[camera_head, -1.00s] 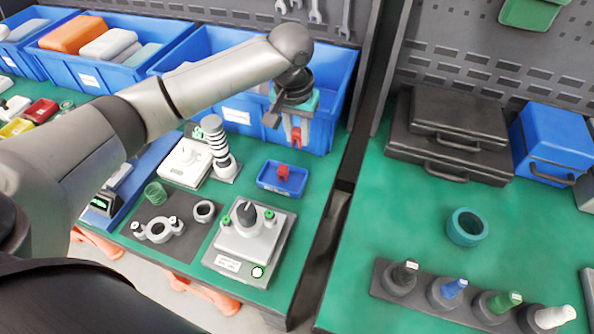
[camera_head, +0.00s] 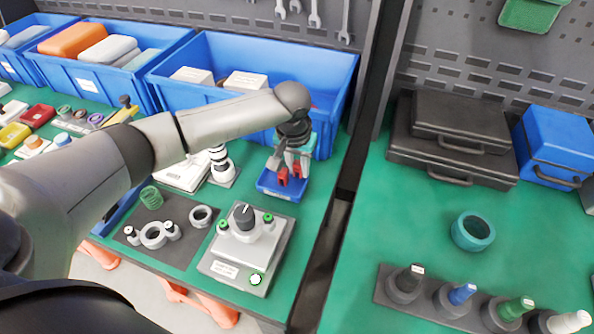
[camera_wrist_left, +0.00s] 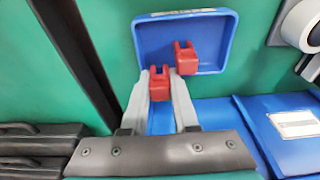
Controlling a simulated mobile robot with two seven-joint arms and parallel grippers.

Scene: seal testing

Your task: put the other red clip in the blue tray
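My left gripper (camera_head: 295,164) is shut on a red clip (camera_head: 297,171) above the small blue tray (camera_head: 273,190). In the left wrist view the held clip (camera_wrist_left: 159,86) sits between the fingertips (camera_wrist_left: 160,78), near the edge of the tray (camera_wrist_left: 215,32). Another red clip (camera_head: 283,177) is in the tray; it also shows in the left wrist view (camera_wrist_left: 186,58), just beside the held one. I cannot tell whether the held clip touches the tray floor. My right gripper is not in view.
A large blue bin (camera_head: 330,100) stands behind the tray. A grey test device (camera_head: 246,247) is in front of it, and a striped column (camera_head: 221,165) is on its left. A dark gap (camera_head: 335,220) separates this bench from the right one.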

